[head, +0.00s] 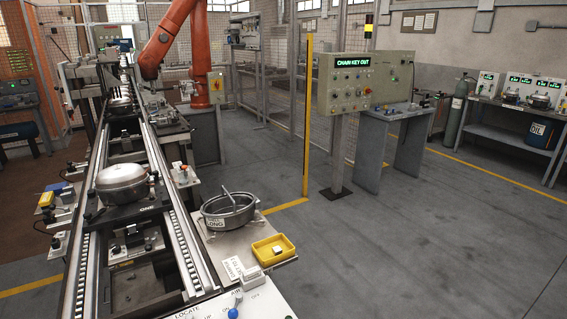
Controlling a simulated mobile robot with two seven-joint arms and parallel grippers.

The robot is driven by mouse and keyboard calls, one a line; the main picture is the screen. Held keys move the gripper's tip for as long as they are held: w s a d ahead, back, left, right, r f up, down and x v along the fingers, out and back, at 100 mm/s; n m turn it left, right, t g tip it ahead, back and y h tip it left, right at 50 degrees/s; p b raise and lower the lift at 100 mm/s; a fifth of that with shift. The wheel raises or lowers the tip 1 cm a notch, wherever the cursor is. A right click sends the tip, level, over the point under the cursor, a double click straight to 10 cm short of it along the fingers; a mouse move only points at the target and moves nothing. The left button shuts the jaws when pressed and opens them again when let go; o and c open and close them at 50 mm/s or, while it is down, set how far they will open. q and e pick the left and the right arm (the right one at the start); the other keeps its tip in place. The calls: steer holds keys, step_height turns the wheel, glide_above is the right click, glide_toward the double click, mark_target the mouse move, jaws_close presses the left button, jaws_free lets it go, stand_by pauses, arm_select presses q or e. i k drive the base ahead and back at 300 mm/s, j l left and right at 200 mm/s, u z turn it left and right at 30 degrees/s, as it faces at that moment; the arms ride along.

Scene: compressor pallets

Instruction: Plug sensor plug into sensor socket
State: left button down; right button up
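No sensor plug or sensor socket can be made out for certain in the head view; any such part is too small to tell or hidden. A closed silver compressor shell (122,181) sits on a dark pallet (132,211) on the near part of the conveyor. Small fittings stand around it on the pallet, too small to name. Neither of my grippers is in view.
Conveyor rails (187,243) run away from me on the left. On its right are a grey round vessel (229,212) marked LONG, a yellow tray (264,257) and a white switch panel (258,305). A control box (365,82) reads CHAIN KEY OUT. Floor (420,230) at right is clear.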

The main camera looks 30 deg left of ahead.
mark_target(56, 243)
steer(key=k+j+z, duration=0.1)
steer(key=z, duration=0.3)
steer(key=k+z, duration=0.1)
steer(key=z, duration=0.35)
steer(key=k+j+z, duration=0.1)
steer(key=z, duration=0.3)
steer(key=k, duration=0.9)
steer(key=k+l+z, duration=0.15)
steer(key=k, duration=0.25)
steer(key=k+l+z, duration=0.1)
steer(key=k, duration=0.3)
steer(key=k+z, duration=0.4)
steer(key=k+l+z, duration=0.15)
steer(key=k+z, duration=0.25)
steer(key=k+j+z, duration=0.1)
steer(key=z, duration=0.25)
steer(key=k+z, duration=0.2)
steer(key=z, duration=0.15)
steer(key=k+z, duration=0.15)
steer(key=z, duration=0.2)
steer(key=k+j+z, duration=0.15)
steer(key=k+z, duration=0.25)
steer(key=k+j+z, duration=0.1)
steer(key=k+z, duration=0.3)
steer(key=k+j+z, duration=0.1)
steer(key=k+z, duration=0.3)
steer(key=k, duration=0.35)
steer(key=k+l+z, duration=0.15)
steer(key=k+z, duration=0.25)
steer(key=k, duration=0.35)
